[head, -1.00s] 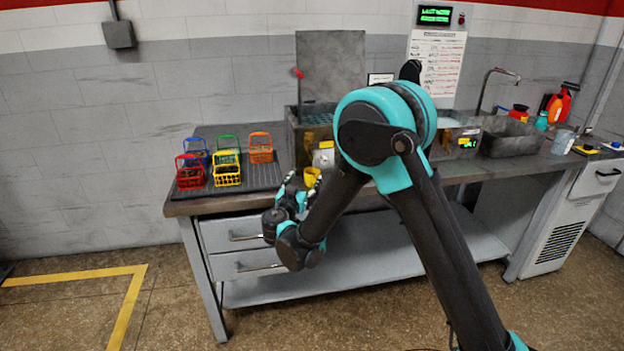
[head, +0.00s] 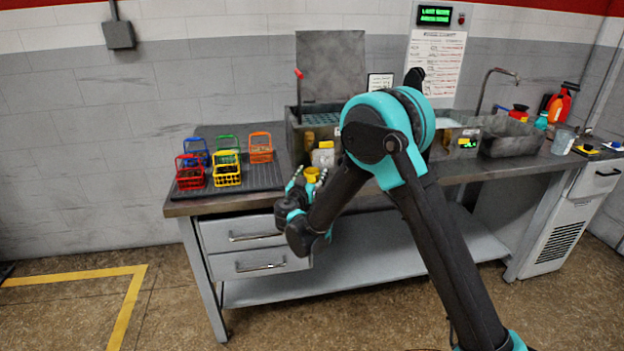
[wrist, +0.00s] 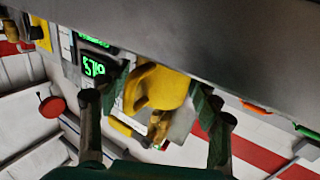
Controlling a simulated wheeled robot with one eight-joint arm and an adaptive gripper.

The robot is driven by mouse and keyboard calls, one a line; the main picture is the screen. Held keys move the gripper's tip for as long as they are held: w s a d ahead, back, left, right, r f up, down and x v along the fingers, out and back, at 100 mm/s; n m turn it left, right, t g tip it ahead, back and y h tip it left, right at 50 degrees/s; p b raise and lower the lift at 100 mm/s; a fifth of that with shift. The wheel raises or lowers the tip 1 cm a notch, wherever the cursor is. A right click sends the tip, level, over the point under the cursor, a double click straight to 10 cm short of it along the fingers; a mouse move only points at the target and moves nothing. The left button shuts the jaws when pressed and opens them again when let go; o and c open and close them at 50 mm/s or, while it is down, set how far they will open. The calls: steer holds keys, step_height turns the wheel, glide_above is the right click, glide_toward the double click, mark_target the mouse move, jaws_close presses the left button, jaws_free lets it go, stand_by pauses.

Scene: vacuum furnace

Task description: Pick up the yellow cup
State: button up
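The yellow cup (head: 312,173) is upright at the front edge of the workbench, in front of the box-shaped machine. It also shows in the wrist view (wrist: 160,88), handle to the left, between my two fingers. My gripper (head: 306,182) is at the bench's front edge, right at the cup. In the wrist view my gripper (wrist: 156,100) has its fingers spread on either side of the cup. A gap shows on the left; the right fingertip is close to the cup, and I cannot tell if it touches.
Several coloured baskets, including a yellow one (head: 227,170) and a red one (head: 190,173), stand on a dark mat (head: 262,180) left of the cup. The open-lidded machine (head: 303,140) is behind the cup. Drawers (head: 246,240) lie below the bench edge. A sink (head: 508,137) is far right.

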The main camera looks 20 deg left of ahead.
mark_target(312, 171)
steer(key=c, duration=1.1)
steer(key=shift+r, duration=0.15)
steer(key=shift+r, duration=0.55)
step_height(312, 171, up, 2)
steer(key=shift+r, duration=0.2)
steer(key=s, duration=1.2)
steer(key=s+d, duration=0.1)
steer(key=s, duration=0.5)
steer(key=shift+d+f, duration=0.1)
